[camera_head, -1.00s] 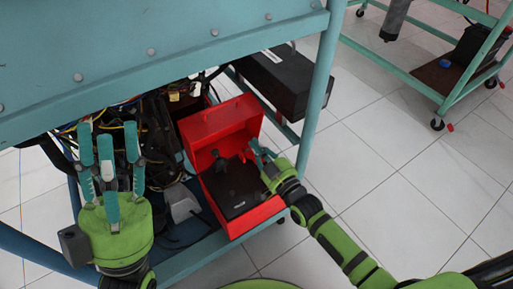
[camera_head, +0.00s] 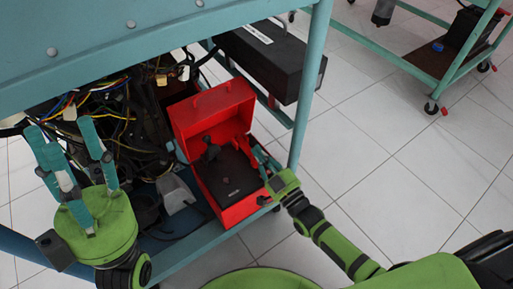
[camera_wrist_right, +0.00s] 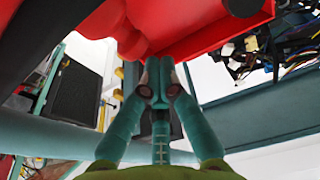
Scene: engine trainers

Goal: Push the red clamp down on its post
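The red clamp (camera_head: 243,148) sits at the right rear of a black battery (camera_head: 228,178) inside an open red box (camera_head: 213,103). Its post is hidden. My right gripper (camera_head: 262,158) is just right of the clamp at the box's right side, and I cannot tell if they touch. In the right wrist view its fingertips (camera_wrist_right: 159,88) lie close together, below a red part that looks like the clamp (camera_wrist_right: 130,38). Whether they are shut is unclear. My left gripper (camera_head: 64,135) is open and empty, left of the box.
A black clamp (camera_head: 210,150) stands left of the red one. Loose wires (camera_head: 105,105) and dark hoses lie left of the box. A teal frame post (camera_head: 312,75) rises behind my right gripper, and a black case (camera_head: 270,60) is behind the box.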

